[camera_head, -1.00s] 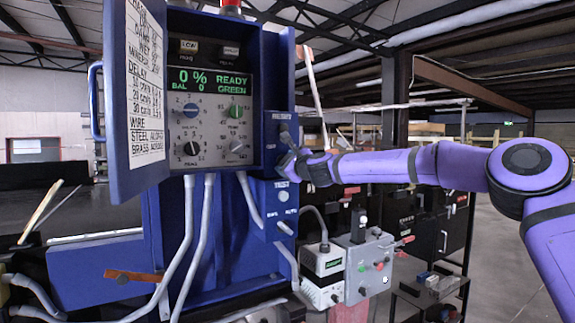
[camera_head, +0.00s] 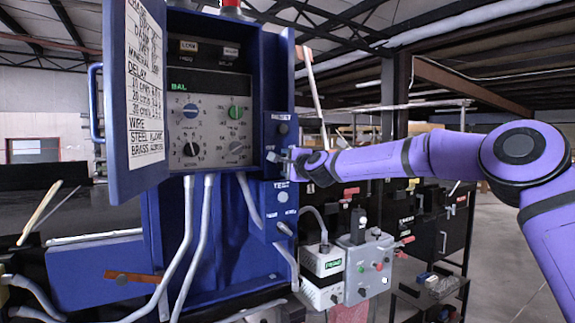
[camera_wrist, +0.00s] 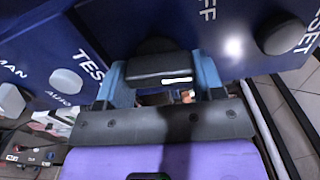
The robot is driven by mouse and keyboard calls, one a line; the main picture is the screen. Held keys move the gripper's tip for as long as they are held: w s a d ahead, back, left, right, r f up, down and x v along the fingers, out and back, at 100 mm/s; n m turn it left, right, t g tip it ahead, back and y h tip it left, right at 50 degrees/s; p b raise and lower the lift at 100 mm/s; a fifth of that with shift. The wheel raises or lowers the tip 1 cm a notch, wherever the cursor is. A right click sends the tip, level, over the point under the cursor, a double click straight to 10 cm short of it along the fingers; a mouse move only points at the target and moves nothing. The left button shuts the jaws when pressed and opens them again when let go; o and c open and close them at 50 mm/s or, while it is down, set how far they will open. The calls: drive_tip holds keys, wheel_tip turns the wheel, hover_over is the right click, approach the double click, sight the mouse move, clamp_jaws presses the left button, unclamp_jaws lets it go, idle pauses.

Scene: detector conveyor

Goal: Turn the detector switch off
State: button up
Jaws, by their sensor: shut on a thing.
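The blue detector cabinet (camera_head: 272,70) stands in the head view with its door swung open to the left. Its display (camera_head: 210,86) is dark except for a green "BAL". My gripper (camera_head: 285,158) is at the cabinet's right edge, below the "RESET" button (camera_head: 283,128). In the wrist view my gripper (camera_wrist: 161,82) has its blue fingers on both sides of a black switch handle (camera_wrist: 160,68), shut on it. The end of an "OFF" label shows above and to the right of the handle. The fingers partly hide the switch in the head view.
A "TEST" panel with a round grey button (camera_head: 283,197) and a lower selector (camera_head: 285,229) sits just below my gripper. A grey control box (camera_head: 366,262) stands to the lower right. Grey cables (camera_head: 190,240) hang below the cabinet.

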drive_tip(key=n, duration=0.5)
drive_tip(key=shift+r+n, duration=0.15)
drive_tip(key=shift+n, duration=0.15)
drive_tip(key=shift+a+n, duration=0.1)
drive_tip(key=shift+n, duration=2.1)
drive_tip(key=o, duration=0.9)
drive_tip(key=shift+s, duration=0.1)
drive_tip(key=v, duration=1)
drive_tip(key=shift+s+d, duration=0.3)
